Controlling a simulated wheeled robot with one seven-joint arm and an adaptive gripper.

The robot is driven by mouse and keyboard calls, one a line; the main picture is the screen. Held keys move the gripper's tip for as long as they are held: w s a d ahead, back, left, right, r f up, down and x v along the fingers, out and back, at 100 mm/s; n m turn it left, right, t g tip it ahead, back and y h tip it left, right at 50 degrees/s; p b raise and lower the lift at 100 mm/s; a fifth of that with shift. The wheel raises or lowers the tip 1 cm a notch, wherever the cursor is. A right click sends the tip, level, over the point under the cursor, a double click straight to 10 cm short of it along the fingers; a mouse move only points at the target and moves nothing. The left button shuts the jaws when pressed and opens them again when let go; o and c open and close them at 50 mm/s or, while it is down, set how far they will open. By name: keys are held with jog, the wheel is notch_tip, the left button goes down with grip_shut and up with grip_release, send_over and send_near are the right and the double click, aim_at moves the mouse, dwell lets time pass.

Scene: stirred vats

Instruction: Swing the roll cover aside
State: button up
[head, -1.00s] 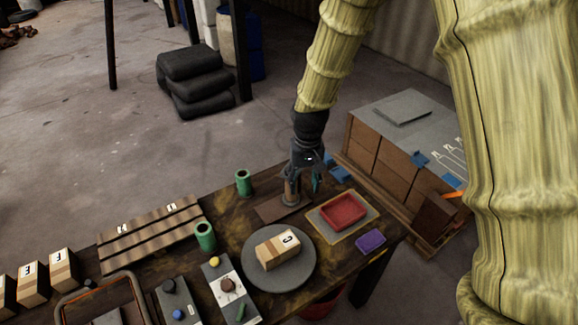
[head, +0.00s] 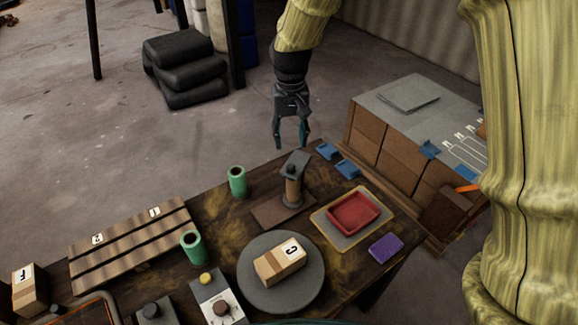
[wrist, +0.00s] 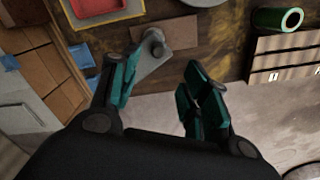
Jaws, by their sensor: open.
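The roll cover (head: 296,162) is a grey plate on top of an upright brown roll (head: 292,190), which stands on a flat brown board (head: 268,212) near the table's far edge. The cover still lies over the roll's top. My gripper (head: 290,142) is open and empty, just beyond the cover with its fingers pointing down. In the wrist view the cover (wrist: 153,58) shows beyond and between the teal fingertips (wrist: 160,72). I see no clear contact; the roll is mostly hidden there.
Green cups (head: 237,181) stand left of the roll. A red tray (head: 353,213) on a yellow-edged mat lies to its right, with a purple block (head: 386,246) nearby. A round grey plate (head: 252,290) holds a box marked C. A crate stack (head: 385,140) stands beyond the table's right end.

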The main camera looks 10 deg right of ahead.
aim_at(291, 165)
jog(key=shift+w+d+f+p, duration=0.15)
jog(key=shift+f+p, duration=0.35)
jog(key=shift+f, duration=2.5)
jog(key=shift+w+a+f+p, duration=0.15)
jog(key=shift+f+p, duration=0.35)
jog(key=shift+f, duration=2.45)
jog(key=shift+d, duration=0.1)
grip_shut()
